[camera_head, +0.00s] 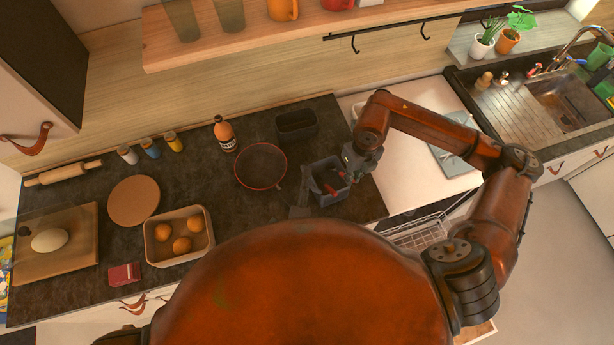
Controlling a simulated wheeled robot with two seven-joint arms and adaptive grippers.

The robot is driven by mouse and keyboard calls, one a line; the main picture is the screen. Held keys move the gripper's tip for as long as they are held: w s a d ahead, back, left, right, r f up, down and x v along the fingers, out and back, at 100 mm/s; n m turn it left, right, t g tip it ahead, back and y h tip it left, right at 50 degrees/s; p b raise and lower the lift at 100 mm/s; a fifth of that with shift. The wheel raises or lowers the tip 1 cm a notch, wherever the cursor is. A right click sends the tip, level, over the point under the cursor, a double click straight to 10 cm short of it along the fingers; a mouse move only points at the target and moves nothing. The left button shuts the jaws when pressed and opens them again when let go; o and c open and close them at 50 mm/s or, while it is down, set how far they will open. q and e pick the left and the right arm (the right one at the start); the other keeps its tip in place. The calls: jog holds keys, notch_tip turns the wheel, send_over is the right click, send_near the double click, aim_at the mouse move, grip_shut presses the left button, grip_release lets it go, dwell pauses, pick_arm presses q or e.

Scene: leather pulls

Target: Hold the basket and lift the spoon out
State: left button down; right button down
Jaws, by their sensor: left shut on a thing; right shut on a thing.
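The basket (322,196) is a small blue-grey open box near the front edge of the dark counter. My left gripper (306,203) is at its left side, shut on its wall as far as I can see. My body hides most of the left arm.
A round dark pan (261,166) stands close left of the basket. A black bin (296,125) and an orange bottle (224,133) are behind. A tray with orange fruit (160,232) is further left. White counter (405,190) lies to the right, partly under my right arm.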

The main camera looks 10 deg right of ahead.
jog(key=shift+r, duration=4.2)
pick_arm(q)
jog(key=c, duration=1.9)
grip_release()
jog(key=v, duration=1.2)
jog(key=shift+f, duration=0.1)
